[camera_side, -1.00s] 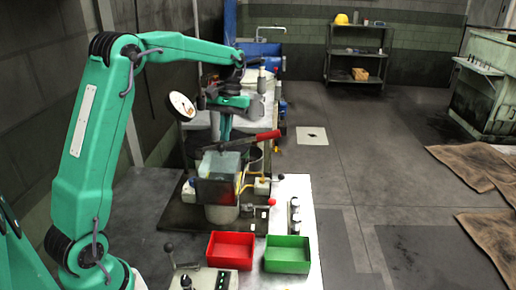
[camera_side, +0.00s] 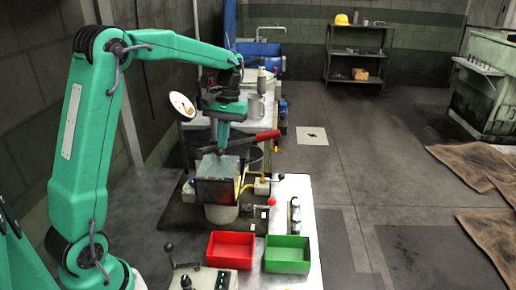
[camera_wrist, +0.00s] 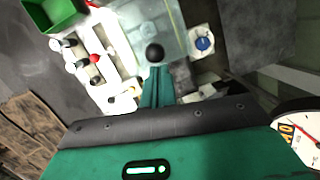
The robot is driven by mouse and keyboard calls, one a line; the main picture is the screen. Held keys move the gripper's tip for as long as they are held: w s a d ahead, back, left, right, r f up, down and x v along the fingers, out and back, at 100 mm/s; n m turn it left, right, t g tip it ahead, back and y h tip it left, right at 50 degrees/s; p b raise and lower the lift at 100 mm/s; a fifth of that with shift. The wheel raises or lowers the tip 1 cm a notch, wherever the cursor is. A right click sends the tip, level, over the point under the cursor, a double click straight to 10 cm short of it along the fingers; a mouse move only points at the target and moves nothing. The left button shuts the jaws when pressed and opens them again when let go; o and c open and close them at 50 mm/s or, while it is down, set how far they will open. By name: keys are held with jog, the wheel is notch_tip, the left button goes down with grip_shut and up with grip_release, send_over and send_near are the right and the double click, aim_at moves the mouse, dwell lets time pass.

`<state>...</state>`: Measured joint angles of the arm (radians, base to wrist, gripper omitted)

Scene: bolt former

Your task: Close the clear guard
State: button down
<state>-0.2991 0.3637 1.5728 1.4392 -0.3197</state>
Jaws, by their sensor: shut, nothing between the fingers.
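The clear guard (camera_side: 209,191) is a see-through box-like cover over the machine in the middle of the bench; red and yellow show through it. Its clear panel (camera_wrist: 155,22) also fills the upper middle of the wrist view. My gripper (camera_side: 221,151) points down at the top rear of the guard, its fingers shut with nothing between them. In the wrist view, the fingertips (camera_wrist: 157,70) are just below a dark round knob (camera_wrist: 155,53). I cannot tell whether they touch it. How far the guard stands open is unclear.
A red-handled lever (camera_side: 262,137) slants up right beside my gripper. A red bin (camera_side: 231,248) and a green bin (camera_side: 288,254) stand at the bench front. A round dial (camera_side: 182,105) stands left of my wrist. A control box with a lever (camera_side: 185,270) is in front.

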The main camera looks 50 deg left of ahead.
jog(key=shift+s+d, duration=0.55)
jog(key=shift+s, duration=0.05)
jog(key=shift+w, duration=0.1)
jog(key=shift+w+a+r, duration=0.1)
jog(key=shift+w+a, duration=0.2)
jog(key=shift+w, duration=0.1)
jog(key=w+a+r, duration=0.3)
jog(key=w+r, duration=0.1)
jog(key=r, duration=0.7)
jog(key=shift+w+a, duration=0.15)
jog(key=shift+w, duration=0.1)
